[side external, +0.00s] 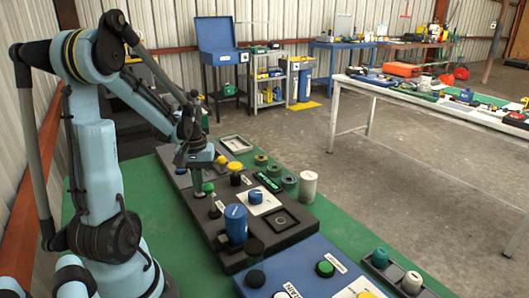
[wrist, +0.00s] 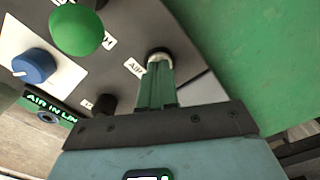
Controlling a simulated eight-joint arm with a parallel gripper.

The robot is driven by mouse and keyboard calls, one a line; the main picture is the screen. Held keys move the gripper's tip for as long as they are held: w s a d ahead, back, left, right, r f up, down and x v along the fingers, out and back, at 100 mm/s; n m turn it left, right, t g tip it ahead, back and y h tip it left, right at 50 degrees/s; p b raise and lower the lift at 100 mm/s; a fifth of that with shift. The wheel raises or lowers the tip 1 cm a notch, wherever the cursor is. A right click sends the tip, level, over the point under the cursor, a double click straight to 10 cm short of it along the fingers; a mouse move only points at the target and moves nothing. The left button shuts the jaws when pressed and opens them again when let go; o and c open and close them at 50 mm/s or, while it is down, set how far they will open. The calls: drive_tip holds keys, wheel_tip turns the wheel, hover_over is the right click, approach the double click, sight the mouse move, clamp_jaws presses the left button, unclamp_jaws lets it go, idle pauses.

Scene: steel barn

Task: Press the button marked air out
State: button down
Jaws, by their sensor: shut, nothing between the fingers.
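In the wrist view my gripper (wrist: 158,65) is shut and empty. Its green fingers reach a dark button with a pale collar (wrist: 158,52); I cannot tell if they touch or press it. A white label (wrist: 133,67) beside this button starts with "AI"; the fingers hide the rest. In the side view my gripper (side external: 197,186) points down over the dark panel (side external: 228,258), left of a green round button (side external: 208,187). The button under the fingertips cannot be made out there.
A large green knob (wrist: 77,30), a blue knob (wrist: 33,66) on a white plate and another dark button (wrist: 105,103) stand nearby. A lit strip (wrist: 50,108) reads "AIR IN" and more. A tall blue cylinder (side external: 236,222) stands nearer the side camera.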

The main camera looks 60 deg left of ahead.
drive_tip(key=shift+f, duration=0.3)
drive_tip(key=shift+r, duration=0.1)
wheel_tip(320, 180, up, 7)
drive_tip(key=shift+r, duration=0.2)
idle(0.9)
idle(0.4)
drive_tip(key=w+d+m+t, duration=0.2)
drive_tip(key=d+m, duration=0.2)
drive_tip(key=d, duration=0.4)
drive_tip(key=w+d+r+m+t, duration=0.1)
drive_tip(key=d+m, duration=0.3)
drive_tip(key=d, duration=0.4)
drive_tip(key=w+d+r+m+t, duration=0.1)
drive_tip(key=w+d+m+t, duration=0.2)
drive_tip(key=d, duration=0.6)
drive_tip(key=shift+w+m+t, duration=0.25)
drive_tip(key=shift+m+t, duration=0.25)
drive_tip(key=shift+t, duration=0.1)
